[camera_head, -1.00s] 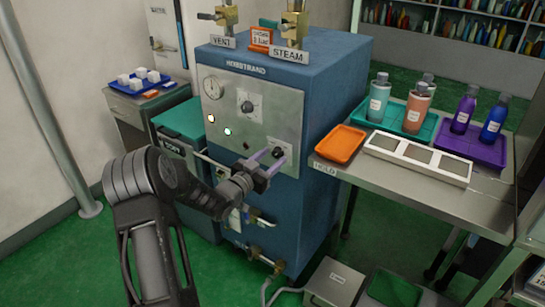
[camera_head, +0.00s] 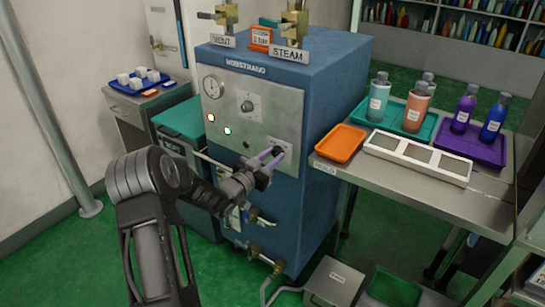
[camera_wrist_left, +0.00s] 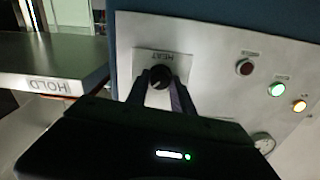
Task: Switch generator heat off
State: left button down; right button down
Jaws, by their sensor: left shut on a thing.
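The generator is a blue cabinet (camera_head: 335,95) with a grey front panel. Its black heat knob (camera_head: 278,151) sits at the panel's lower right. In the left wrist view the knob (camera_wrist_left: 160,77) is below a HEAT label (camera_wrist_left: 163,55), with a pale pointer mark on its face. My left gripper (camera_head: 272,158) is shut on the knob, one finger on each side; the fingers also flank it in the left wrist view (camera_wrist_left: 161,88). The green lamp (camera_wrist_left: 278,89) and amber lamp (camera_wrist_left: 299,105) are lit; the red lamp (camera_wrist_left: 244,67) looks dark. My right gripper is out of view.
A steel table (camera_head: 420,198) marked HOLD stands close to the right of the cabinet, bearing an orange tray (camera_head: 341,143) and bottles on trays. VENT and STEAM valves (camera_head: 294,22) are on top. Pipes and a low valve (camera_head: 262,253) are below my gripper.

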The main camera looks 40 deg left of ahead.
pick_arm(q)
jog(key=shift+n, duration=0.4)
jog(key=shift+n+b, duration=0.4)
jog(key=shift+n, duration=0.8)
jog(key=n, duration=0.4)
jog(key=shift+n, duration=0.3)
jog(key=n+p, duration=0.1)
jog(key=n, duration=0.4)
jog(key=shift+a, duration=0.1)
jog(key=n+p, duration=0.1)
jog(key=n, duration=0.4)
jog(key=c, duration=1.1)
grip_release()
